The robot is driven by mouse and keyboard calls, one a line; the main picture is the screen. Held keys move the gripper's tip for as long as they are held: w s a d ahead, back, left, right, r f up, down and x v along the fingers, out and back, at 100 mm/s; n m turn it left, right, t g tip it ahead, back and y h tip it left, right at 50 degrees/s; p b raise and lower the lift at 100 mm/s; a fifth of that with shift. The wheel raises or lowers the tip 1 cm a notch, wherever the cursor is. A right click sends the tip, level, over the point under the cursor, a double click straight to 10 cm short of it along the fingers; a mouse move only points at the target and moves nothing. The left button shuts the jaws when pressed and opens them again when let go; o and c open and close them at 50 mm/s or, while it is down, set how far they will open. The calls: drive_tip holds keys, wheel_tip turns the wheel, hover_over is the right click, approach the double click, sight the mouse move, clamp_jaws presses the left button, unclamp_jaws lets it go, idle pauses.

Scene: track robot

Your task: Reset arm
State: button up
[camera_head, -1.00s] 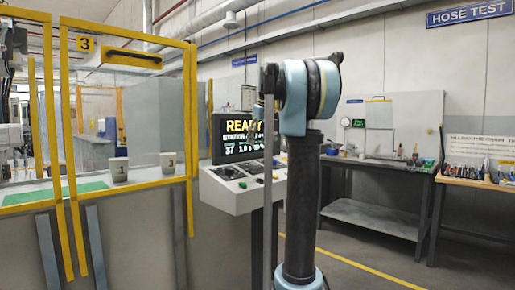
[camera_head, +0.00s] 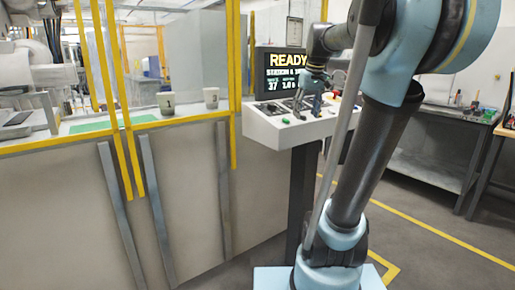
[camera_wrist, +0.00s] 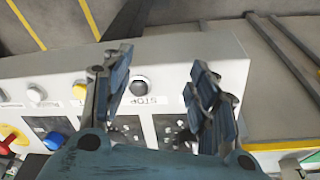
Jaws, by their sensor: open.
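My arm reaches toward the control console (camera_head: 270,130) in the head view. My gripper (camera_head: 307,105) is over the right part of its sloping button panel, small and partly dark against it. In the wrist view my gripper (camera_wrist: 160,82) is open and empty, its two blue-grey fingers apart. A dark round button (camera_wrist: 141,85) on the panel shows between the fingers, beside an upside-down STOP label (camera_wrist: 150,100). I cannot tell whether a finger touches the panel.
The screen (camera_head: 287,75) reads READY. Two grey cups, marked 1 (camera_head: 166,103) and 3 (camera_head: 211,97), stand behind the yellow-framed enclosure. In the wrist view are a yellow button (camera_wrist: 79,91), a blue button (camera_wrist: 54,141) and a red knob (camera_wrist: 8,142). A workbench (camera_head: 440,165) stands at the right.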

drive_tip(key=s+f+m, duration=0.2)
drive_tip(key=s+f, duration=2.2)
drive_tip(key=f, duration=0.4)
drive_tip(key=shift+s+f+m+g+h, duration=0.15)
drive_tip(key=shift+f+m+g+h, duration=0.15)
drive_tip(key=shift+f+m+h, duration=0.1)
